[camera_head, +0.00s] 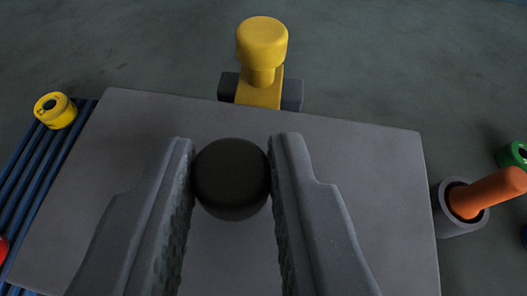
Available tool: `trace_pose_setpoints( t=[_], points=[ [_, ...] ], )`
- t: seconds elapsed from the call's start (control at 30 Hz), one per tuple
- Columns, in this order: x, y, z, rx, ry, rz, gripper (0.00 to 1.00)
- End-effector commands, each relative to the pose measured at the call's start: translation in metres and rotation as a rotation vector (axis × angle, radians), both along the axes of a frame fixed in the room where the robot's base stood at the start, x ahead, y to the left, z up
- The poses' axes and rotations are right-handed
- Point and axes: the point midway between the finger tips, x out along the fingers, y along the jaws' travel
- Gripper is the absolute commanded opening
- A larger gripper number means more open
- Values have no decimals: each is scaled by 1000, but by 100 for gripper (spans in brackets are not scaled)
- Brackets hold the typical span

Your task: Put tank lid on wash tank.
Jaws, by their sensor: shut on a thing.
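My gripper (232,145) has its two grey fingers on either side of a dark round knob and is shut on it. The knob stands over a wide flat grey plate, which looks like the tank lid (350,160). The plate fills the middle of the view, with its far edge and both far corners showing. Its near part is partly hidden by my fingers and cut off by the frame. I cannot make out the wash tank; the plate hides what lies under it.
A yellow capped post (262,42) on a dark base stands just beyond the plate's far edge. At left, a yellow ring (55,110) sits on a blue slatted rack (42,160). At right, a grey cup (459,226) holds an orange handle (490,193), near a green ring (513,155).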

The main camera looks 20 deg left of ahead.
Motion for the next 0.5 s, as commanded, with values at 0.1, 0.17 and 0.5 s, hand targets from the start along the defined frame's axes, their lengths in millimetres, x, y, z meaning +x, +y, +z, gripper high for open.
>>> trace_pose_setpoints(
  t=[0.1,0.17,0.5],
  points=[
    [1,0,-8,-1,3,0,0],
    [0,0,-16,-2,6,0,0],
    [0,0,-37,-3,2,0,0]
  ],
)
